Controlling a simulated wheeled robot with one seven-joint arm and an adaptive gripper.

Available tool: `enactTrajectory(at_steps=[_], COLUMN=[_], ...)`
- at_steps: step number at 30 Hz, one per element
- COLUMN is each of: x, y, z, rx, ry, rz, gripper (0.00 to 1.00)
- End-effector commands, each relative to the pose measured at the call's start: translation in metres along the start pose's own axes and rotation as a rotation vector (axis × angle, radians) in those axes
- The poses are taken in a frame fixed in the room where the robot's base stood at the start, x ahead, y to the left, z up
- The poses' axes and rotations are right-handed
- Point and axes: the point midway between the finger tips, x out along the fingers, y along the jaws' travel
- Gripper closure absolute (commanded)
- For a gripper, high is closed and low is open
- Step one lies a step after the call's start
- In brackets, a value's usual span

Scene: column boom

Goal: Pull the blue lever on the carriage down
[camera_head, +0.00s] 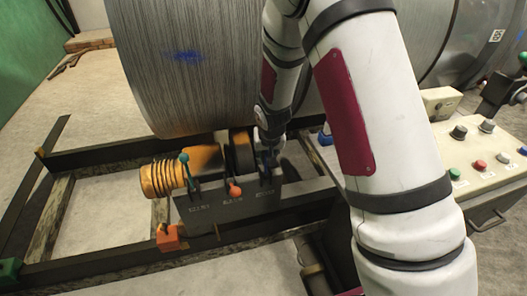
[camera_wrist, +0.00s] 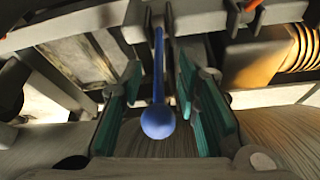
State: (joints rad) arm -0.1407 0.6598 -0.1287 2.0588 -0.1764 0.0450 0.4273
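The blue lever (camera_wrist: 158,121) has a round blue ball on a thin blue stem. In the wrist view its ball and stem lie between the two green-padded fingers of my gripper (camera_wrist: 160,80). The fingers are open on either side of the lever, with a visible gap to the ball on both sides. In the head view my gripper (camera_head: 267,152) is at the right end of the row of levers on the dark carriage (camera_head: 228,212). There the blue lever is mostly hidden by my gripper.
A green-knobbed lever (camera_head: 184,159) and an orange-knobbed lever (camera_head: 235,190) stand to the left on the same carriage. A large grey drum (camera_head: 190,65) is close behind. A control panel (camera_head: 475,150) with buttons is at the right. My arm covers the middle right.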

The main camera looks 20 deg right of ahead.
Motion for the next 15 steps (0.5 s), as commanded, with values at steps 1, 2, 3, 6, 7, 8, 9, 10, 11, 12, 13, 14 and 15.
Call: enactTrajectory(at_steps=[1,2,3,6,7,8,9,10,11,12,13,14,15], x=[0.005,0.007,0.010,0.016,0.022,0.026,0.031,0.034,0.036,0.039,0.040,0.042,0.043], y=[0.001,0.001,0.001,0.001,0.001,0.000,0.000,0.000,0.000,0.000,0.000,0.000,0.000], z=[-0.010,-0.015,-0.022,-0.037,-0.034,-0.033,-0.033,-0.033,-0.033,-0.033,-0.033,-0.033,-0.034], rx=[0.002,0.002,0.001,0.002,0.000,0.000,-0.001,-0.001,-0.001,-0.001,-0.001,-0.001,-0.001], ry=[0.002,0.002,0.001,0.001,-0.003,-0.004,-0.003,-0.003,-0.003,-0.003,-0.002,-0.001,-0.001], rz=[0.000,0.000,0.000,0.000,0.001,0.001,0.001,0.001,0.001,0.001,0.001,0.001,0.000], gripper=[0.70,0.70,0.70,0.70,0.70,0.70,0.70,0.70,0.70,0.70,0.70,0.70,0.70])
